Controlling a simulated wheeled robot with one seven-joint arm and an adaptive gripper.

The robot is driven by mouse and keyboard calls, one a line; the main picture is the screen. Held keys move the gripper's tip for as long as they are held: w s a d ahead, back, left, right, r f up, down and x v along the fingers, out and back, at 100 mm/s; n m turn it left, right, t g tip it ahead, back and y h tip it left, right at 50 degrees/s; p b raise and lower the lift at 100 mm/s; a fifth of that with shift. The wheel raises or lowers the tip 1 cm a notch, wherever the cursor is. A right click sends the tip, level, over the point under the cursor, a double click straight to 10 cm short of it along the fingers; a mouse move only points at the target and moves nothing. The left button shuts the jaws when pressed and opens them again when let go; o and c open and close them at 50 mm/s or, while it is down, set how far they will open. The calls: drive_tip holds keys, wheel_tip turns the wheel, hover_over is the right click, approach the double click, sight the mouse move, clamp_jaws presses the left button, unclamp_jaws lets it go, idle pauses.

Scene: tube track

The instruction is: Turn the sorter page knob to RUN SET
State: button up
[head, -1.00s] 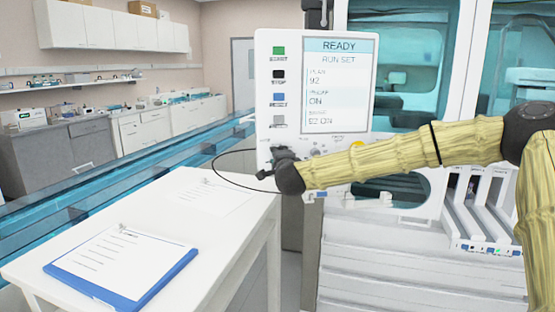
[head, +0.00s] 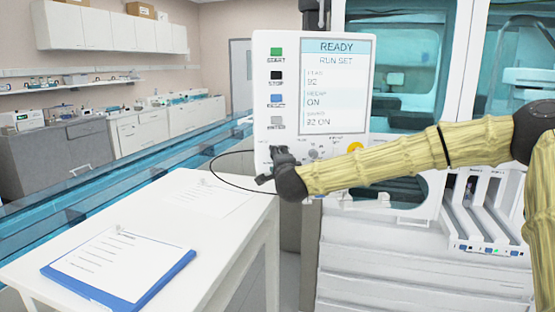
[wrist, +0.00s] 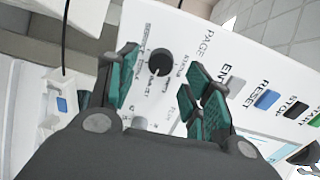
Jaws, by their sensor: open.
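The sorter's white control panel (head: 262,95) has a screen (head: 333,85) reading READY with RUN SET under it. A round black knob (wrist: 160,62) shows in the wrist view, with small printed labels around it and the word PAGE beside it. I cannot read its setting for certain. My gripper (wrist: 162,72) is open; its green-padded fingers lie either side of the knob in that picture, with no clear contact. In the head view my gripper (head: 276,160) is at the panel's lower left and hides the knob.
Start, stop, reset and enter buttons (head: 277,99) run down the panel's left side. A grey knob (head: 314,153) and a yellow button (head: 355,148) are right of my gripper. A white table (head: 225,240) with a blue clipboard (head: 120,262) stands at the left front.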

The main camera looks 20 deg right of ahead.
drive_tip(key=s+a, duration=0.1)
drive_tip(key=s, duration=0.8)
drive_tip(key=shift+a+r, duration=0.15)
drive_tip(key=shift+r, duration=0.15)
